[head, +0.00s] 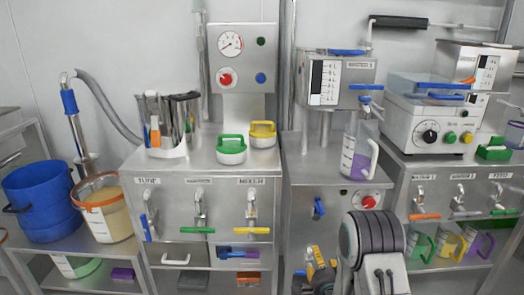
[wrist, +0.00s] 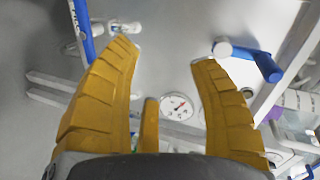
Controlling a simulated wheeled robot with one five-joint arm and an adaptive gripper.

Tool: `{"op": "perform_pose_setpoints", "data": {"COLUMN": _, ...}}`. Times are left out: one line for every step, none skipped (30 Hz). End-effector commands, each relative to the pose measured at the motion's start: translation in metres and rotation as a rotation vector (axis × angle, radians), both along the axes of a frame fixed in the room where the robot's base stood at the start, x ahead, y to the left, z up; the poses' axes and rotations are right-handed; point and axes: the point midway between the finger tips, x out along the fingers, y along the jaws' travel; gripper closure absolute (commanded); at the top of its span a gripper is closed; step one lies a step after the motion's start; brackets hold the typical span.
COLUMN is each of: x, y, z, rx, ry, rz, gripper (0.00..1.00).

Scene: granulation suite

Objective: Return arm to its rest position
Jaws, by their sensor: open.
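My gripper (wrist: 166,52) fills much of the wrist view, with two ribbed yellow fingers spread wide apart and nothing between their tips. In the head view its yellow fingers (head: 318,262) show low in the middle, in front of the middle steel cabinet (head: 325,170). My dark arm link stands just to the right and hides part of that cabinet. A blue-handled valve (wrist: 262,62) appears close by the right fingertip in the picture; contact cannot be told.
A blue bucket (head: 42,200) and an orange-rimmed tub (head: 104,208) stand on the left bench. Green (head: 231,150) and yellow (head: 262,134) handled lids sit on the left cabinet. A clear jug (head: 359,148) hangs or stands near the middle cabinet. Valve handles project from the cabinet fronts.

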Motion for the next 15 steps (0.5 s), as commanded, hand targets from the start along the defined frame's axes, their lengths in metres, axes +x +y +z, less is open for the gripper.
{"op": "perform_pose_setpoints", "data": {"x": 0.001, "y": 0.0, "z": 0.047, "rx": -0.048, "ry": 0.03, "rz": 0.014, "gripper": 0.45}}
{"op": "perform_pose_setpoints", "data": {"x": -0.001, "y": 0.0, "z": 0.062, "rx": -0.077, "ry": 0.054, "rz": 0.024, "gripper": 0.45}}
{"op": "perform_pose_setpoints", "data": {"x": -0.003, "y": 0.0, "z": 0.08, "rx": -0.118, "ry": 0.089, "rz": 0.039, "gripper": 0.45}}
{"op": "perform_pose_setpoints", "data": {"x": -0.006, "y": 0.0, "z": 0.095, "rx": -0.147, "ry": 0.114, "rz": 0.051, "gripper": 0.45}}
{"op": "perform_pose_setpoints", "data": {"x": -0.009, "y": 0.0, "z": 0.109, "rx": -0.176, "ry": 0.138, "rz": 0.064, "gripper": 0.45}}
{"op": "perform_pose_setpoints", "data": {"x": -0.014, "y": 0.0, "z": 0.128, "rx": -0.214, "ry": 0.173, "rz": 0.082, "gripper": 0.45}}
{"op": "perform_pose_setpoints", "data": {"x": -0.019, "y": 0.0, "z": 0.142, "rx": -0.244, "ry": 0.197, "rz": 0.096, "gripper": 0.45}}
{"op": "perform_pose_setpoints", "data": {"x": -0.024, "y": 0.0, "z": 0.157, "rx": -0.272, "ry": 0.222, "rz": 0.111, "gripper": 0.45}}
{"op": "perform_pose_setpoints", "data": {"x": -0.031, "y": 0.0, "z": 0.175, "rx": -0.308, "ry": 0.255, "rz": 0.133, "gripper": 0.45}}
{"op": "perform_pose_setpoints", "data": {"x": -0.037, "y": 0.0, "z": 0.189, "rx": -0.335, "ry": 0.28, "rz": 0.149, "gripper": 0.45}}
{"op": "perform_pose_setpoints", "data": {"x": -0.044, "y": 0.0, "z": 0.203, "rx": -0.363, "ry": 0.304, "rz": 0.167, "gripper": 0.45}}
{"op": "perform_pose_setpoints", "data": {"x": -0.053, "y": 0.0, "z": 0.222, "rx": -0.399, "ry": 0.336, "rz": 0.192, "gripper": 0.45}}
{"op": "perform_pose_setpoints", "data": {"x": -0.061, "y": 0.0, "z": 0.235, "rx": -0.426, "ry": 0.36, "rz": 0.211, "gripper": 0.45}}
{"op": "perform_pose_setpoints", "data": {"x": -0.07, "y": 0.0, "z": 0.249, "rx": -0.451, "ry": 0.384, "rz": 0.231, "gripper": 0.45}}
{"op": "perform_pose_setpoints", "data": {"x": -0.081, "y": 0.0, "z": 0.267, "rx": -0.485, "ry": 0.415, "rz": 0.259, "gripper": 0.45}}
